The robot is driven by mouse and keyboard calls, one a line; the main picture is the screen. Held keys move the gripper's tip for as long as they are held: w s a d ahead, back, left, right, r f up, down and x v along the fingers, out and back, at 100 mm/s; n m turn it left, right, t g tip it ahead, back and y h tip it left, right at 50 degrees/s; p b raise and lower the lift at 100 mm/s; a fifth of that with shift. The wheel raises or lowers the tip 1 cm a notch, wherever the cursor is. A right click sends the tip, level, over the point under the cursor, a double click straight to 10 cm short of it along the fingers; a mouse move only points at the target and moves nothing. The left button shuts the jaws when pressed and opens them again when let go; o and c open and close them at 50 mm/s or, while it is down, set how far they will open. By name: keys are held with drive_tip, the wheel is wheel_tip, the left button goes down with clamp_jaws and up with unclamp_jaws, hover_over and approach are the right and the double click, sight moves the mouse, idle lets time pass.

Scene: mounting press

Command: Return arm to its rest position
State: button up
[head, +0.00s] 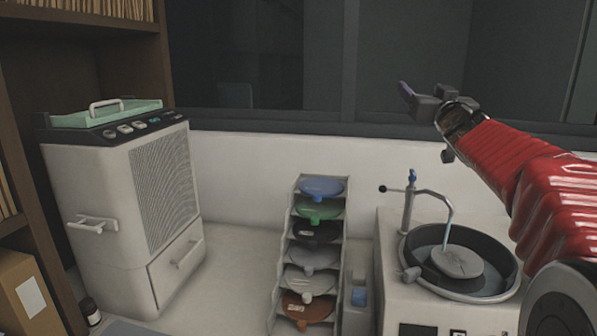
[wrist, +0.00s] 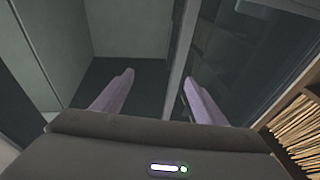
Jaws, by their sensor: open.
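My red-sleeved arm reaches in from the right of the head view, raised above the bench. My gripper (head: 404,92) is at its end, up in front of the dark window and clear of everything on the bench. In the wrist view my gripper (wrist: 158,85) shows two purple fingers spread apart with nothing between them. The wrist view looks toward dark glass panels and a frame post. The arm's base end is cut off by the right edge of the head view.
A grey-white cabinet machine (head: 115,215) with a green tray (head: 105,113) on top stands left. A stepped rack (head: 282,255) of coloured discs is in the middle. A round basin (head: 415,265) with a tap is below my arm. Shelves (wrist: 290,115) show right in the wrist view.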

drive_tip(key=s+a+f+g, duration=0.4)
drive_tip(key=s+f+g, duration=0.1)
drive_tip(key=s+f, duration=0.8)
drive_tip(key=s+a+f+g, duration=0.5)
drive_tip(key=s+f, duration=0.8)
drive_tip(key=s, duration=0.3)
drive_tip(key=s+a+f+g, duration=0.5)
drive_tip(key=s+f, duration=0.9)
drive_tip(key=s, duration=0.1)
drive_tip(key=shift+s, duration=0.25)
